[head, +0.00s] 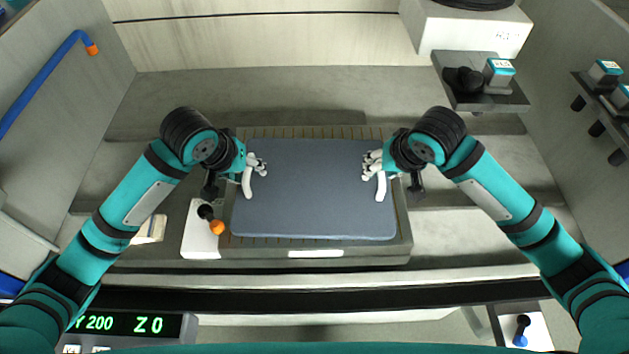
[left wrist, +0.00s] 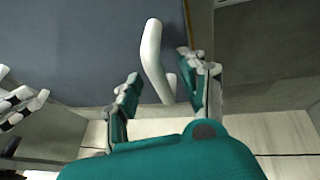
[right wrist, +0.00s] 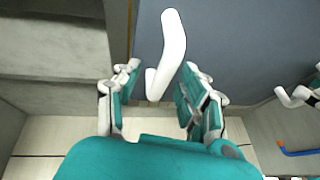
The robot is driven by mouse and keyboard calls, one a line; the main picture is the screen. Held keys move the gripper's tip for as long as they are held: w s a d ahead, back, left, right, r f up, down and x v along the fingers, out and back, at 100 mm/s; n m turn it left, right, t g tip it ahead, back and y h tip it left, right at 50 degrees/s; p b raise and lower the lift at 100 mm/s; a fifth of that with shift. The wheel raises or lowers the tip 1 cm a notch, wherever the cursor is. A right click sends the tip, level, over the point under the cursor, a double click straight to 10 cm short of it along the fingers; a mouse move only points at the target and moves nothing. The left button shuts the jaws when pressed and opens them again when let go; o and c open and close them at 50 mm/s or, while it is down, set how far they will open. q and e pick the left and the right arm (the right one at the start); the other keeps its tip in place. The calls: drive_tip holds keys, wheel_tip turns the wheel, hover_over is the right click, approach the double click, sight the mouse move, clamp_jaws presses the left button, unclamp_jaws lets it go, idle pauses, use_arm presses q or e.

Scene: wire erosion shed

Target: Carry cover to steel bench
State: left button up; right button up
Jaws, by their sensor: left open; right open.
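The cover (head: 315,190) is a flat blue-grey panel with rounded corners and a white handle near each side. It lies on a slatted box-like unit (head: 402,238). My left gripper (head: 258,168) is open at the left handle (head: 247,183); in the left wrist view that handle (left wrist: 152,55) stands between the spread fingers. My right gripper (head: 372,166) is open at the right handle (head: 381,187); in the right wrist view the handle (right wrist: 170,50) stands between its fingers. Neither gripper is closed on a handle. I cannot identify a steel bench in these views.
A white block with an orange-tipped black lever (head: 200,238) stands against the unit's left side. A dark shelf (head: 480,98) with a small block is at the upper right. A green-digit display (head: 130,325) is at the lower left.

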use_arm(q)
drive_tip(key=shift+w+f, duration=0.15)
drive_tip(key=shift+f, duration=0.2)
use_arm(e)
drive_tip(key=shift+w+a+f, duration=0.1)
drive_tip(key=shift+w+f, duration=0.05)
drive_tip(key=shift+f, duration=0.15)
use_arm(q)
drive_tip(key=shift+c, duration=0.3)
use_arm(e)
drive_tip(key=shift+c, duration=0.3)
use_arm(q)
clamp_jaws()
use_arm(e)
clamp_jaws()
